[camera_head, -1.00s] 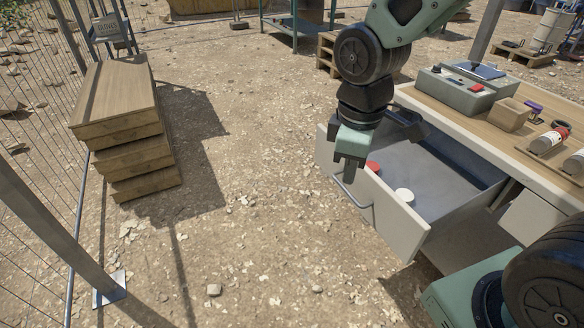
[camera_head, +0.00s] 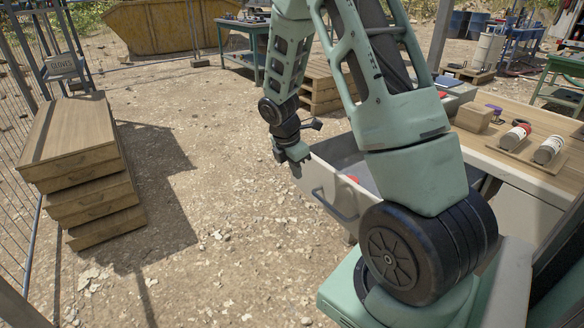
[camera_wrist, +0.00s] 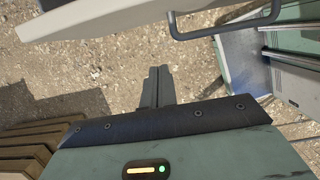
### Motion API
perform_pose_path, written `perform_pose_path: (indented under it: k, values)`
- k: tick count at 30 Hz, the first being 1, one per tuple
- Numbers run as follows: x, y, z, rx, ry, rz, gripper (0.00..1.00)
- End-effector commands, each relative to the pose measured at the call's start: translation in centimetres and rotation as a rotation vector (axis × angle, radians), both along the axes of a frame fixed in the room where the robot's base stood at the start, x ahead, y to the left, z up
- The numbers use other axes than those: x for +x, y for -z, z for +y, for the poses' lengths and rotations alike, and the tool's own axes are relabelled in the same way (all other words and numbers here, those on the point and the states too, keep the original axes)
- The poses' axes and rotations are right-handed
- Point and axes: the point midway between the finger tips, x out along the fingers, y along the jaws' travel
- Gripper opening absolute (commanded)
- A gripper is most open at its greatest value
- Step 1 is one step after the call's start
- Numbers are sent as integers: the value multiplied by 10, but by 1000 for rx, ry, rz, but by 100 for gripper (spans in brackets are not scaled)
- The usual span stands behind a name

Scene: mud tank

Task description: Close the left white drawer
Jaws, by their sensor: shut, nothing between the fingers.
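The white drawer (camera_head: 322,190) stands pulled out from the wooden-topped bench, its front facing left and a dark bar handle (camera_head: 334,205) on it. A red round item (camera_head: 352,179) lies inside; much of the drawer is hidden behind my arm. My gripper (camera_head: 296,170) is shut and empty, pointing down beside the far left end of the drawer front. In the wrist view my gripper's fingers (camera_wrist: 157,86) are together over bare ground. The drawer front (camera_wrist: 110,20) and handle (camera_wrist: 226,30) show along the top, apart from the fingers.
The bench top (camera_head: 500,140) carries a cardboard-coloured box (camera_head: 472,117) and two bottles on a small tray (camera_head: 530,148). Gravel ground between the stack and the drawer is clear.

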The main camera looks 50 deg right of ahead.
Motion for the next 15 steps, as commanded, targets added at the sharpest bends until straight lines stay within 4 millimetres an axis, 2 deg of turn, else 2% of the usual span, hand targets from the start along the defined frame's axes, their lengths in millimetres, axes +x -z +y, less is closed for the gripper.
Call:
perform_pose_path:
  k: [1, 3, 9, 15]
  values:
    - [-2, 14, -2, 1, 1, 5, 0]
    - [-2, 29, -6, 1, 2, 4, 0]
    - [-5, 64, -16, 0, 3, 1, 0]
    - [-11, 59, -44, 1, 6, -2, 0]
